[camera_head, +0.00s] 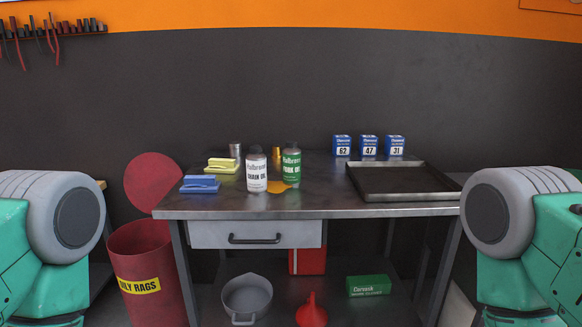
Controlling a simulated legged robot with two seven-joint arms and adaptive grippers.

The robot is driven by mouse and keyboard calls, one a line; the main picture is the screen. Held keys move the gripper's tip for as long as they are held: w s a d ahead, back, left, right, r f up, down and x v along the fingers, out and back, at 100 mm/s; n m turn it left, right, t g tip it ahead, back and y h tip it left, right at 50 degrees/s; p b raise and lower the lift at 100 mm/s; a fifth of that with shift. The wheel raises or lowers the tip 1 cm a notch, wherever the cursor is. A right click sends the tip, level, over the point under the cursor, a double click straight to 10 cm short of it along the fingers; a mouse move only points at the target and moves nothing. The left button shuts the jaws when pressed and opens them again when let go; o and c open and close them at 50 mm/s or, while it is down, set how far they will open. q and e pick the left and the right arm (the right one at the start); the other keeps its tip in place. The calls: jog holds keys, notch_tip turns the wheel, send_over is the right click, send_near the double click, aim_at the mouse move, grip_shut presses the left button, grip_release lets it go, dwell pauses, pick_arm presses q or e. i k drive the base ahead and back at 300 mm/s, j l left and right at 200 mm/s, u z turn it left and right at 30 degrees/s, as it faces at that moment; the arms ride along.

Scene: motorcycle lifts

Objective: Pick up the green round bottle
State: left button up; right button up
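The green round bottle (291,167) stands upright on the metal workbench (330,200), left of the middle of its top. It has a green label with white lettering and a grey top. A white-labelled bottle (256,172) stands close to its left and a little nearer to me. Parts of both my arms show at the left and right picture edges. Neither gripper is in view, and nothing of mine touches the bottle.
A shallow metal tray (408,196) and several blue boxes (369,146) are at right. A red rag bin (148,268) stands beside the bench.

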aim_at(292, 155)
jog(key=i+l+z, duration=0.15)
jog(key=i, duration=0.25)
jog(key=i+l+z, duration=0.15)
jog(key=i, duration=0.3)
